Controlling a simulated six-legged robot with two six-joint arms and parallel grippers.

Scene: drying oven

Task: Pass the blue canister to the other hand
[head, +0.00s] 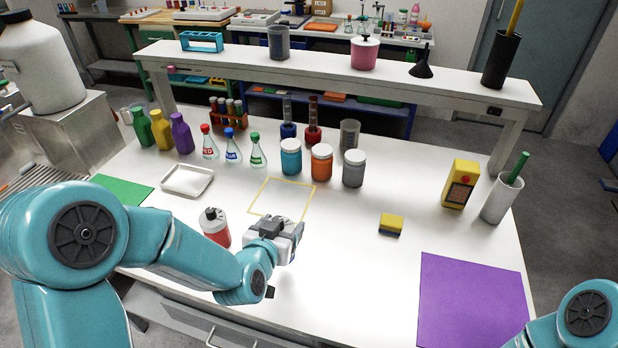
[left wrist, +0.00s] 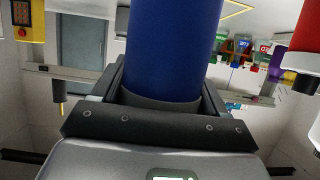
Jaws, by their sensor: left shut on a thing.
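The blue canister (left wrist: 175,45) fills the upper middle of the left wrist view, and its top end is cut off there. My left gripper (head: 281,236) is shut on it, with a finger on each side of its near end in the left wrist view (left wrist: 163,92). In the head view the gripper is over the front middle of the white table, and I cannot make out the canister, which the gripper seems to hide. My right arm shows only as a teal joint at the lower right corner of the head view; its gripper is out of the picture.
A yellow outline (head: 304,186), several jars and flasks lie behind. A yellow-and-dark block (head: 391,225) and purple mat (head: 472,300) are to the right. The front middle-right is bare.

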